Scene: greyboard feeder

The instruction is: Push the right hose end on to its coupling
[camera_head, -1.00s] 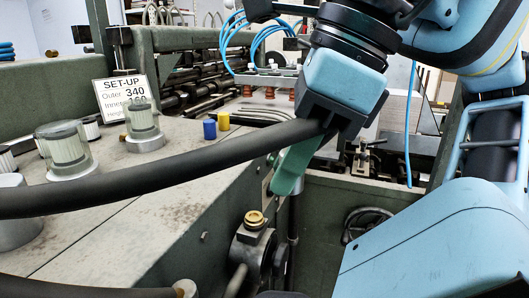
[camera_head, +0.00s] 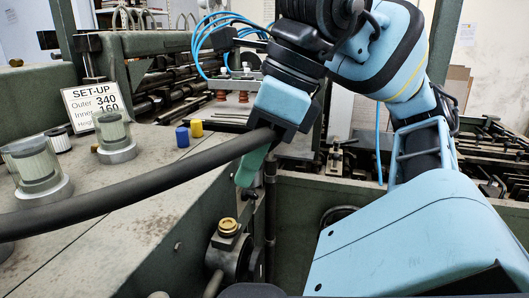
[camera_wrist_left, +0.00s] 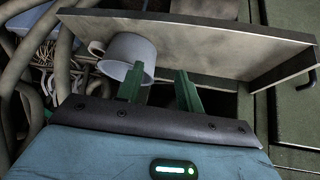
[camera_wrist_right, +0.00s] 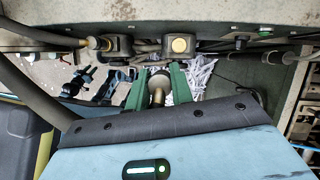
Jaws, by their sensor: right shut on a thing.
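In the head view my right gripper (camera_head: 262,150) is shut on a black hose (camera_head: 150,183) near its right end, above the machine's front. In the right wrist view the pale, round hose end (camera_wrist_right: 158,88) shows between my green right fingers (camera_wrist_right: 158,92). A coupling with a brass cap (camera_head: 228,227) sits below and left of my gripper, apart from the hose; it also shows in the right wrist view (camera_wrist_right: 180,45). A second brass fitting with a hose on it (camera_wrist_right: 92,43) is left of it.
A set-up sign (camera_head: 95,105), clear jars (camera_head: 115,135) and blue (camera_head: 182,137) and yellow (camera_head: 196,128) caps stand on the machine top (camera_head: 120,240). Pale shredded material (camera_wrist_right: 200,75) lies below the right fingers. A metal shelf (camera_wrist_left: 220,45) lies ahead of the left gripper.

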